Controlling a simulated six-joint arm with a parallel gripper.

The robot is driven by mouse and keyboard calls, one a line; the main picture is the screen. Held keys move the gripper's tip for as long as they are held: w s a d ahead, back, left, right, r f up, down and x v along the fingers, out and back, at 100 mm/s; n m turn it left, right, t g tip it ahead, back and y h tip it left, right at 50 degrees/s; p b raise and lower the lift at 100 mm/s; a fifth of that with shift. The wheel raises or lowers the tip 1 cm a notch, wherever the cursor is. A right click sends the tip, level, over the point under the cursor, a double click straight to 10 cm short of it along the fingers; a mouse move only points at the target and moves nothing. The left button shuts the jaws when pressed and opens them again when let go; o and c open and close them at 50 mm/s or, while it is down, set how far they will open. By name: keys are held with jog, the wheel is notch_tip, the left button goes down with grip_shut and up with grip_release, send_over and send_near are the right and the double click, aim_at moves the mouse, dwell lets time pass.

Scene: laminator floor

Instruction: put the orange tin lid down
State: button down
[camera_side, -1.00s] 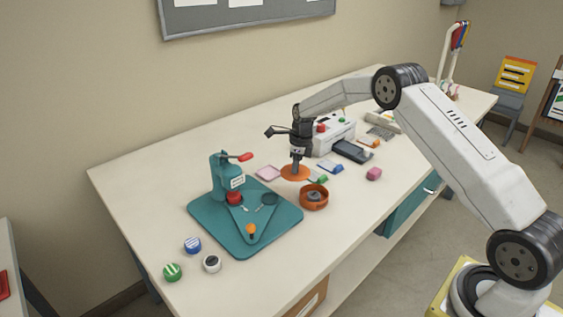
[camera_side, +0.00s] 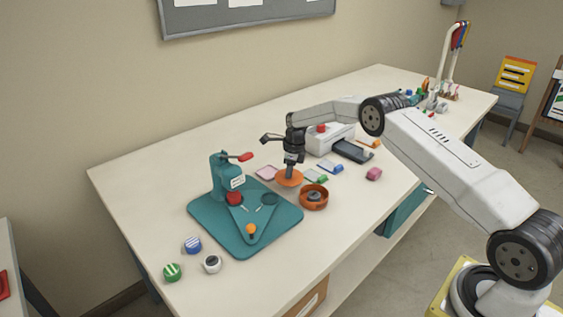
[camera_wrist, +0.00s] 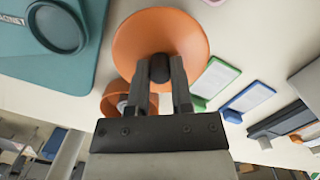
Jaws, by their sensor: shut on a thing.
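The orange tin lid (camera_side: 289,179) is a round disc just behind the orange tin (camera_side: 314,197) in the side view. My gripper (camera_side: 290,173) is shut on the lid's dark knob, with the arm above it. In the wrist view the lid (camera_wrist: 160,32) fills the top middle, and my gripper's fingers (camera_wrist: 160,75) close on the black knob. The tin (camera_wrist: 113,98) shows partly behind the fingers there. The tin is open and holds something grey. I cannot tell whether the lid touches the table.
A teal press on a teal mat (camera_side: 215,222) stands left of the lid. Pink, green and blue cards (camera_side: 330,167) lie around it, with a white laminator (camera_side: 330,138) behind. Several round badges (camera_side: 192,245) lie at the front left. Bare table (camera_side: 345,225) lies right of the mat.

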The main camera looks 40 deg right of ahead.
aim_at(293, 177)
jog(key=shift+w+f, duration=0.1)
jog(key=shift+f, duration=1.5)
jog(key=shift+f, duration=0.15)
jog(key=c, duration=0.5)
grip_release()
jog(key=r, duration=0.4)
jog(key=s+r, duration=0.1)
jog(key=r, duration=0.7)
jog(key=shift+s+d+r, duration=0.15)
jog(key=shift+d, duration=0.25)
jog(key=shift+a, duration=0.1)
